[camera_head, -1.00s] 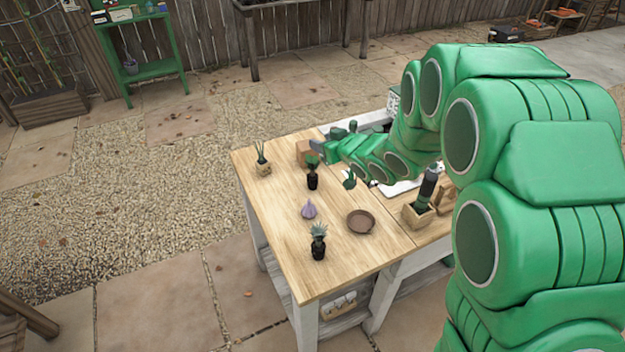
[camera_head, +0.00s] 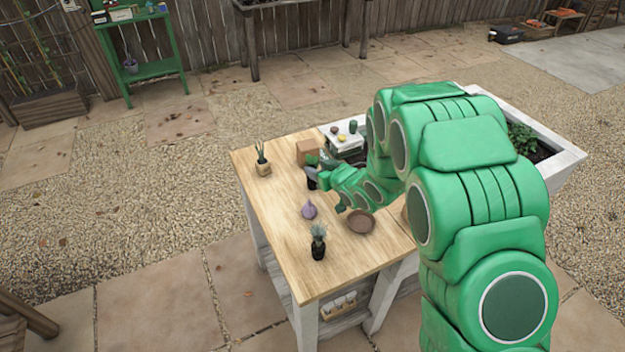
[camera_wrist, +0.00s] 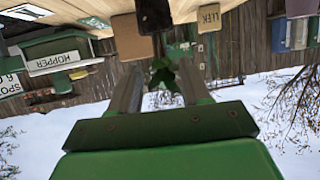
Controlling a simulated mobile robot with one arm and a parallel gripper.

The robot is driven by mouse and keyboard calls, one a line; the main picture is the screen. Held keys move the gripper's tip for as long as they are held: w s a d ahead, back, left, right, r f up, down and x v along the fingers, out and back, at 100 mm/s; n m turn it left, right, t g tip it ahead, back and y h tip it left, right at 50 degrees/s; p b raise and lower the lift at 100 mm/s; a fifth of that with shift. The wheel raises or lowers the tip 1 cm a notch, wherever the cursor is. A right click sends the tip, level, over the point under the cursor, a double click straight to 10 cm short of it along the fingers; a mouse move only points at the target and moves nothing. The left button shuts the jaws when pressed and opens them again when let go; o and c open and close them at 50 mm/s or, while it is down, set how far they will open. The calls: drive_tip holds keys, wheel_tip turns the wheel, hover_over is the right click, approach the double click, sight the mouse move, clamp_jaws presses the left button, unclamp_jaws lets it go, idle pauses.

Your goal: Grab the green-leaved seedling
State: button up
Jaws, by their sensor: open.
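The green-leaved seedling in a small black pot (camera_head: 312,183) stands on the wooden table, partly hidden behind my gripper (camera_head: 316,172) in the head view. In the wrist view, which looks upside down, its green leaves (camera_wrist: 163,72) show between the two fingers of my gripper (camera_wrist: 160,82), and its dark pot (camera_wrist: 153,14) is at the top. The fingers are open, one on each side of the leaves. I cannot tell whether either finger touches the plant.
A cardboard box (camera_head: 307,151) stands just behind the seedling. A spiky plant in a tan pot (camera_head: 263,169) is to the left. A purple bulb (camera_head: 309,210), a brown saucer (camera_head: 361,223) and a blue-green plant in a black pot (camera_head: 318,248) are nearer. The table's left side is clear.

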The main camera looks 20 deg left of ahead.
drive_tip(key=shift+x, duration=2.6)
drive_tip(key=shift+s+f, duration=0.1)
drive_tip(key=shift+s, duration=0.05)
drive_tip(key=c, duration=0.8)
